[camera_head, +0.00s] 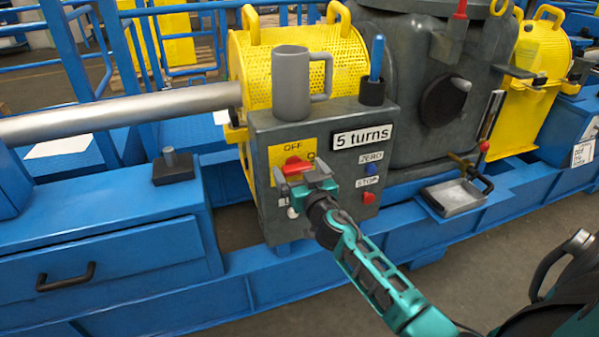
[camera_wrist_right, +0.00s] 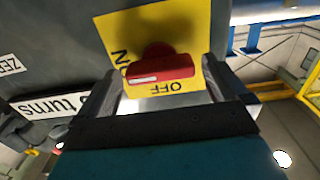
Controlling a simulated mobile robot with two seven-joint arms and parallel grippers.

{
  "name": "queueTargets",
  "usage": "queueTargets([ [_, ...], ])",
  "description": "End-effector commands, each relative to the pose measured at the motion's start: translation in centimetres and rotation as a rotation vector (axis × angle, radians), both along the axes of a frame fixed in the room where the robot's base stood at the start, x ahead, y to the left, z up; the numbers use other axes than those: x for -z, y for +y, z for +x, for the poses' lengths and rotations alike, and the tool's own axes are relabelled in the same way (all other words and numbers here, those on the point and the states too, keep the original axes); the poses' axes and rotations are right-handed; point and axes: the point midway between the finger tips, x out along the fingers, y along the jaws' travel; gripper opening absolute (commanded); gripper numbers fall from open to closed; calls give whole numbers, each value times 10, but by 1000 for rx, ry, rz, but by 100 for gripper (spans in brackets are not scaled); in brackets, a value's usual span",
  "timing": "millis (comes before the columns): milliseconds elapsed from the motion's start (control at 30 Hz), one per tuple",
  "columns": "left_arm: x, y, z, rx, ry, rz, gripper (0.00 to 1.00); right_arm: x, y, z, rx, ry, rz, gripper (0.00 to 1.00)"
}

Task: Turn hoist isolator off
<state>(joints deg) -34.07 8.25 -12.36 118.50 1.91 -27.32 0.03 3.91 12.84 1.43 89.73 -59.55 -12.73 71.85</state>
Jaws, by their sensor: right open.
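The hoist isolator is a red rotary handle (camera_head: 296,167) on a yellow plate (camera_head: 285,152) on the grey control box's front. The plate reads OFF at its top; a second label at its right is mostly hidden. In the right wrist view the red handle (camera_wrist_right: 160,69) lies crosswise, its white-marked end toward the ON label. OFF reads upside down below it. My right gripper (camera_head: 308,178) is open just in front of the handle. In the wrist view its fingers (camera_wrist_right: 158,92) show on either side of the handle; contact cannot be told. My left gripper is not in view.
The box (camera_head: 322,125) also carries a "5 turns" sign (camera_head: 362,136), a blue ZERO button (camera_head: 371,169) and a red STOP button (camera_head: 368,197). A grey mug (camera_head: 291,85) and a black holder with a blue rod (camera_head: 373,90) stand on top.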

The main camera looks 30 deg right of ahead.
Motion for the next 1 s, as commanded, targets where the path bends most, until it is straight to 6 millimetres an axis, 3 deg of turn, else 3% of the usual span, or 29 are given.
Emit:
queueTargets([
  [267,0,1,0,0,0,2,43,0,0,1,0,0,0,99],
  [800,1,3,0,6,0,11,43,0,0,1,0,0,0,47],
  [1000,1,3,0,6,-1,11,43,0,0,1,0,1,-10,46],
])
